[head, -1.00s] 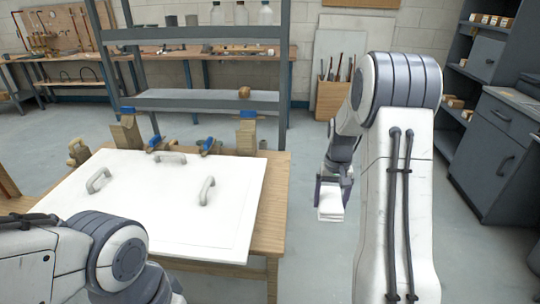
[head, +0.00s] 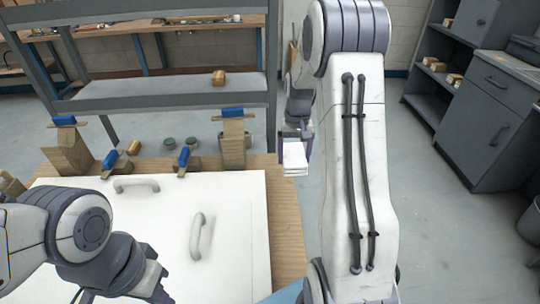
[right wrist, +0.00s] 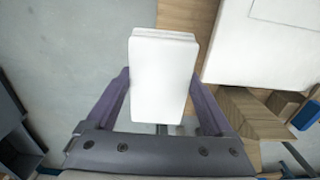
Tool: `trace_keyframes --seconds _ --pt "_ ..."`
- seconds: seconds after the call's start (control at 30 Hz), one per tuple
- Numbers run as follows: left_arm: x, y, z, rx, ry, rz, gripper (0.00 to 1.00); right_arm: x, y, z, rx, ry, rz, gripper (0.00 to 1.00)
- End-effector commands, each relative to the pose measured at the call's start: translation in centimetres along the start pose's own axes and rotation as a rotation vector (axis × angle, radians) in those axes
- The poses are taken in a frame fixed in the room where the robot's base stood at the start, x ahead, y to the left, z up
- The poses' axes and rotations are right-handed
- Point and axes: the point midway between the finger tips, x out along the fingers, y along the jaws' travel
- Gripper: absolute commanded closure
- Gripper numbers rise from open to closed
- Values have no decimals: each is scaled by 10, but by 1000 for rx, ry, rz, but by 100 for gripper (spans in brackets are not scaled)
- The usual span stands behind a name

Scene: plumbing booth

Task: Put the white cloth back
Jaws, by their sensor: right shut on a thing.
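The white cloth (head: 294,156) is a small folded rectangular stack. My right gripper (head: 296,138) is shut on it and holds it in the air just beyond the right edge of the wooden table. In the right wrist view the cloth (right wrist: 163,82) sits between the two purple fingers of the right gripper (right wrist: 162,95), with grey floor behind it. My left gripper (head: 150,285) is low at the left over the white panel; its fingertips are too unclear to tell open from shut.
The wooden table (head: 286,225) carries a white panel (head: 235,255) with grey handles (head: 197,236). Wooden blocks with blue-handled clamps (head: 233,140) stand along its back edge. Behind is a grey shelf rack (head: 160,98) with a small brown object (head: 218,77). Grey cabinets (head: 490,130) stand at right, with clear floor between.

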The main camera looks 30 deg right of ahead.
Motion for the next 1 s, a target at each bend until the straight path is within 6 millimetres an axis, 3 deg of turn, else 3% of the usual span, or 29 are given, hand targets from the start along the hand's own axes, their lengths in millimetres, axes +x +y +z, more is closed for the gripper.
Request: trace_keyframes --seconds 0.17,0.53,0.83,1.0 --pt "-4 0 0 0 0 0 100 15 -7 -22 0 -3 0 58" --pt "-15 1 -1 0 0 0 100 61 -28 -95 7 -1 0 58" --pt "-17 1 -1 0 0 0 100 75 -33 -109 7 -2 0 58" --pt "-22 2 -1 0 0 0 100 98 -33 -108 6 -4 0 58"
